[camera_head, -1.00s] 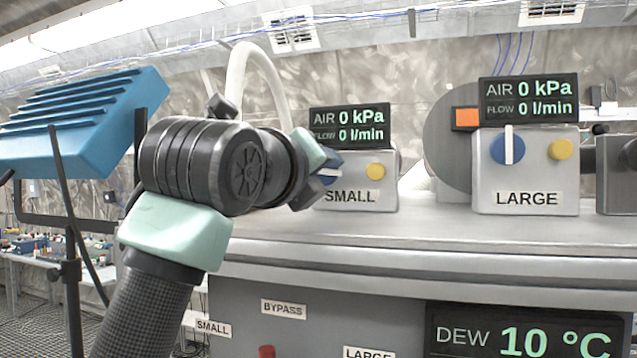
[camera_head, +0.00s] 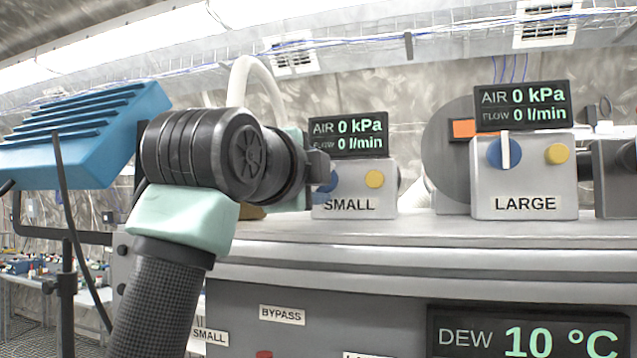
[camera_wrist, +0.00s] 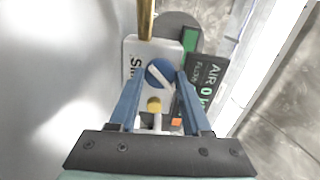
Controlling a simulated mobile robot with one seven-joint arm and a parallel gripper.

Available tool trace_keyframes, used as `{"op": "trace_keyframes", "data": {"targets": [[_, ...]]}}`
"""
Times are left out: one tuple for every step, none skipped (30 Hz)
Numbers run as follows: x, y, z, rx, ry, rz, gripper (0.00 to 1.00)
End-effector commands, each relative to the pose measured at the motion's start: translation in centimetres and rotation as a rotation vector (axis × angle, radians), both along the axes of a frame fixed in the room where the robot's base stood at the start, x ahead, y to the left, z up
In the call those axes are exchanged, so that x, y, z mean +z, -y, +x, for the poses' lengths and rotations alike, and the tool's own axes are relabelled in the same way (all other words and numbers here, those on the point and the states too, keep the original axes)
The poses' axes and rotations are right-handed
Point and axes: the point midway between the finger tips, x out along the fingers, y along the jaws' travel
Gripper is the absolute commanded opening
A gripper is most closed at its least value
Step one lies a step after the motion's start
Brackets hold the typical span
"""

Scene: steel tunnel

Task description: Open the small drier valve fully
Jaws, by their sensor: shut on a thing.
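The small drier valve is a blue round knob (camera_head: 333,181) with a white bar, on a grey box (camera_head: 352,203) labelled SMALL. In the head view my gripper (camera_head: 322,172) covers most of the knob. In the wrist view the knob (camera_wrist: 160,74) sits between the tips of my two blue fingers (camera_wrist: 162,80), which are shut on it. Its white bar lies slanted across its face, neither along nor square to the box. The display (camera_head: 347,134) above the box reads AIR 0 kPa, FLOW 0 l/min.
A yellow knob (camera_head: 374,179) is close beside the blue one, between my fingers in the wrist view. The LARGE box (camera_head: 524,180) with its own blue knob stands to the right, its bar upright. A blue lamp (camera_head: 85,135) stands left of my arm.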

Motion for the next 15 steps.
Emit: {"op": "trace_keyframes", "data": {"targets": [[0.11,-0.02,-0.04,0.001,-0.008,-0.038,0.0],[0.12,-0.02,-0.04,0.001,-0.015,-0.062,0.0],[0.13,-0.04,-0.04,0.001,-0.024,-0.091,0.0],[0.14,-0.05,-0.04,0.001,-0.031,-0.112,0.0],[0.15,-0.06,-0.03,0.001,-0.037,-0.131,0.0],[0.15,-0.07,-0.03,0.002,-0.046,-0.157,0.0],[0.15,-0.08,-0.03,0.002,-0.051,-0.173,0.0],[0.16,-0.08,-0.03,0.002,-0.057,-0.19,0.0],[0.16,-0.08,-0.03,0.002,-0.063,-0.21,0.0],[0.16,-0.07,-0.03,0.002,-0.068,-0.224,0.0],[0.16,-0.07,-0.03,0.002,-0.072,-0.236,0.0],[0.17,-0.07,-0.03,0.001,-0.077,-0.253,0.0],[0.17,-0.07,-0.03,0.001,-0.08,-0.263,0.0],[0.17,-0.07,-0.03,0.001,-0.084,-0.273,0.0],[0.17,-0.07,-0.03,0.001,-0.087,-0.284,0.0]]}}
